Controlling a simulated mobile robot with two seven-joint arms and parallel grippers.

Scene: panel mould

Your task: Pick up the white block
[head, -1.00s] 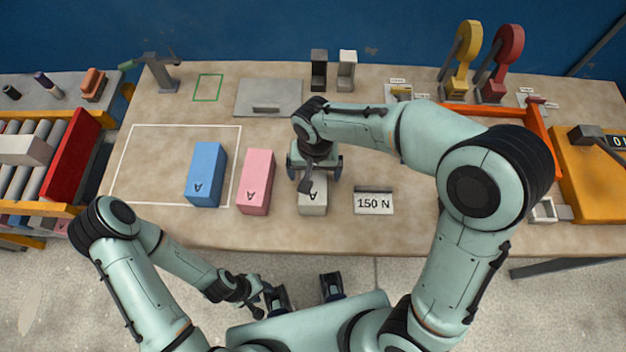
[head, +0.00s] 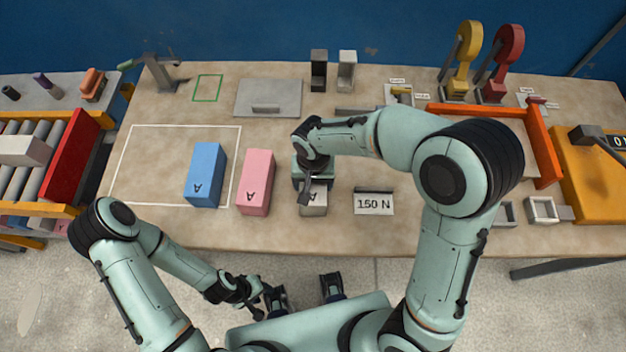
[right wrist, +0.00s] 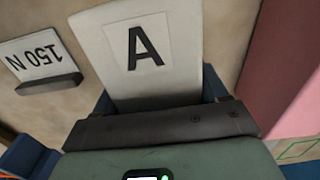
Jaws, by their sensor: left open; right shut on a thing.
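The white block (head: 314,206) with a letter A stands on the table to the right of the pink block, its far part hidden under my right gripper. My right gripper (head: 313,182) is over the block and shut on it. In the right wrist view the white block (right wrist: 140,50) fills the space between the dark blue fingers, its A face clear. I cannot tell whether it is off the table. My left gripper (head: 305,292) is open and empty, low in front of the table.
A pink block (head: 256,182) and a blue block (head: 205,175) stand to the left. A 150 N sign (head: 373,203) stands close on the right. A grey plate with a handle (head: 268,98) lies behind. An orange frame (head: 540,150) is at the right.

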